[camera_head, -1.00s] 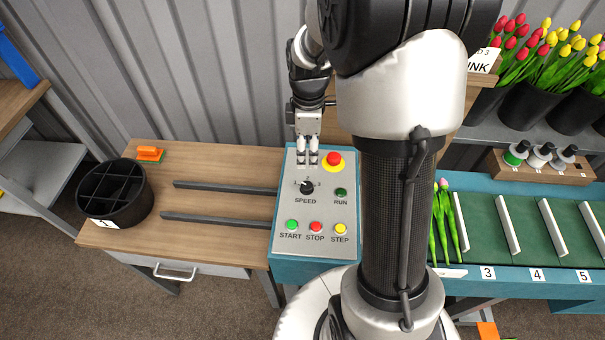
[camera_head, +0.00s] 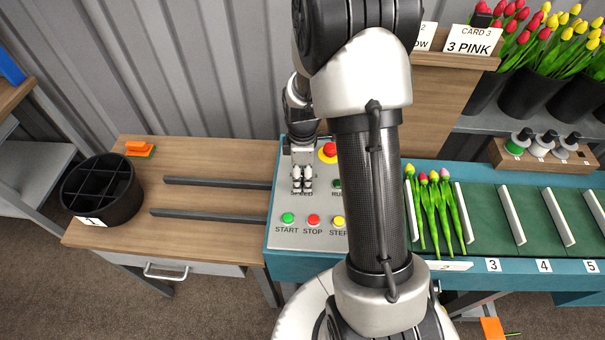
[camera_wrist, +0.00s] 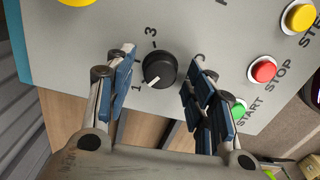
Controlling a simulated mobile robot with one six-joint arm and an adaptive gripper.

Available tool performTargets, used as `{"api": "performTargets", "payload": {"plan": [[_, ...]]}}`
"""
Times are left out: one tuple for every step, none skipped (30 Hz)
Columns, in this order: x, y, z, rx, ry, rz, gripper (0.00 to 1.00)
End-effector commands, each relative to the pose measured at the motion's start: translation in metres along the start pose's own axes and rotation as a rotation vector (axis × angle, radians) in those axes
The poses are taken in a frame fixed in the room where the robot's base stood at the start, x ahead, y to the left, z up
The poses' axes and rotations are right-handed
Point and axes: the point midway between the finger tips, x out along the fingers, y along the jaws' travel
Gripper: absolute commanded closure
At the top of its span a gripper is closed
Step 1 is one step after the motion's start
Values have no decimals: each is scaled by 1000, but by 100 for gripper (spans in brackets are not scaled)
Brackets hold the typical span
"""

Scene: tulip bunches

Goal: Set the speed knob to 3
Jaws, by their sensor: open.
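The grey control panel (camera_head: 279,210) carries the speed knob, which my gripper hides in the head view. In the wrist view the black round knob (camera_wrist: 159,69) shows between my two fingers. Its white pointer line is at the lower left, toward the printed 1 (camera_wrist: 137,88). The printed 3 (camera_wrist: 152,37) is above the knob in that view. My gripper (camera_wrist: 162,58) is open, with one finger on each side of the knob and a visible gap at both. In the head view my gripper (camera_head: 302,187) is over the SPEED label, partly covering it.
Start (camera_head: 288,218), stop (camera_head: 314,219) and step (camera_head: 338,221) buttons lie in front of my gripper. The red emergency button (camera_head: 328,151) is just behind it. Tulips (camera_head: 436,212) lie on the conveyor at the right. A black divided bucket (camera_head: 104,193) stands at the left.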

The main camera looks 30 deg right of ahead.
Motion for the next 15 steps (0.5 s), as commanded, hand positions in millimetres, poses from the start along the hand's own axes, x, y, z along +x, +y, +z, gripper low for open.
{"api": "performTargets", "payload": {"plan": [[0, 0, 0, 0, 0, 0, 50], [0, 0, 0, 0, 0, 0, 50], [0, 0, 0, 0, 0, 0, 50], [0, 0, 0, 0, 0, 0, 51], [0, 0, 0, 0, 0, 0, 53], [0, 0, 0, 0, 0, 0, 56], [0, 0, 0, 0, 0, 0, 58], [0, 0, 0, 0, 0, 0, 60], [0, 0, 0, 0, 0, 0, 62], [0, 0, 0, 0, 0, 0, 64], [0, 0, 0, 0, 0, 0, 66], [0, 0, 0, 0, 0, 0, 69], [0, 0, 0, 0, 0, 0, 71], [0, 0, 0, 0, 0, 0, 73], [-1, 0, 0, 0, 0, 0, 76]]}}
